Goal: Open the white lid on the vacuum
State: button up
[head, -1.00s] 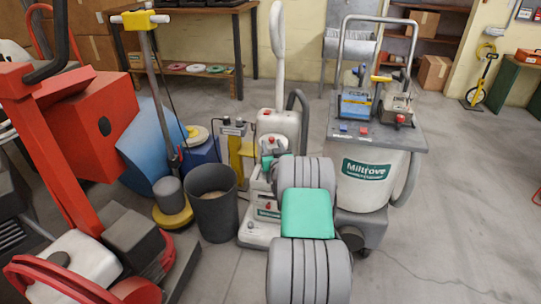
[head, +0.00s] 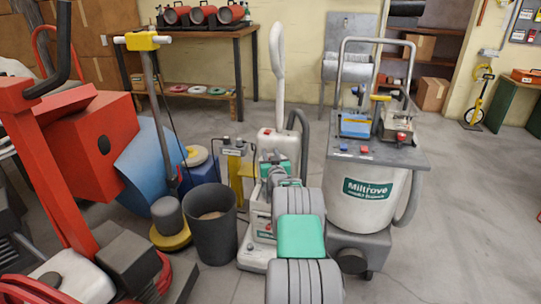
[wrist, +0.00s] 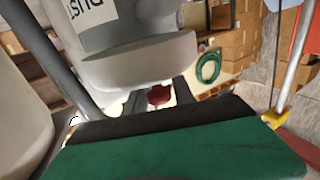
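The white upright vacuum (head: 279,143) stands in the middle of the head view, with a tall white handle (head: 278,60) and a red spot on its upper housing. My grey and mint-green arm reaches toward it and hides part of its lower body. My gripper (head: 276,178) is small and partly hidden at the arm's far end, close to the vacuum's front; its finger opening does not show. In the wrist view, a pale rounded housing (wrist: 140,60) with dark lettering is ahead, above a red knob (wrist: 159,95). I cannot tell where the lid's edge is.
A grey-white Miltrove tank machine (head: 368,195) stands close on the right. Open floor (head: 465,200) lies at the right.

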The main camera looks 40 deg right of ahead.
grip_shut()
dwell(1.0)
